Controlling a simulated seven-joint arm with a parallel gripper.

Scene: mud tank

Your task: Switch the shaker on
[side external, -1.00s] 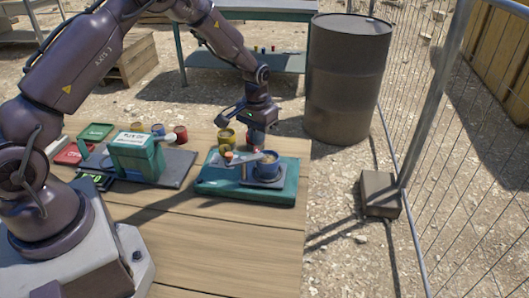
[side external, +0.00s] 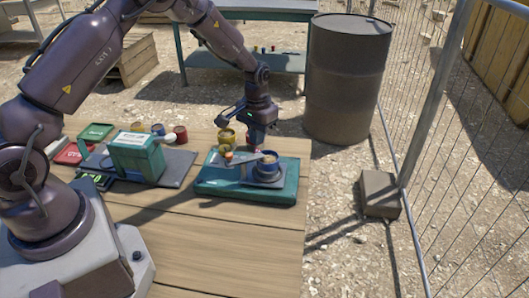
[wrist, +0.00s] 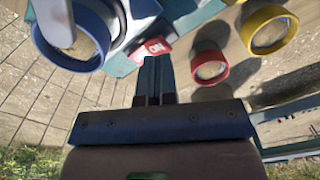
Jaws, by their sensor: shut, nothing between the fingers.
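The shaker is a teal block (side external: 247,190) on the table with a grey clamp arm and a blue cup (side external: 269,164) on top. In the wrist view its red switch (wrist: 153,48), marked ON, is on the edge of the teal body, and the blue cup (wrist: 38,48) is at the upper left. My gripper (wrist: 154,62) is shut and empty, its fingertips right at the lower edge of the red switch. I cannot tell whether they touch it. In the side external view my gripper (side external: 258,146) is behind the shaker, and the switch is hidden there.
A red cup (wrist: 209,67) and a yellow cup (wrist: 268,30) stand close beside my fingers. A teal box with a label (side external: 135,158) is on a grey mat to the left, with several small tins behind it. The table front is clear. A barrel (side external: 347,80) stands beyond the table.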

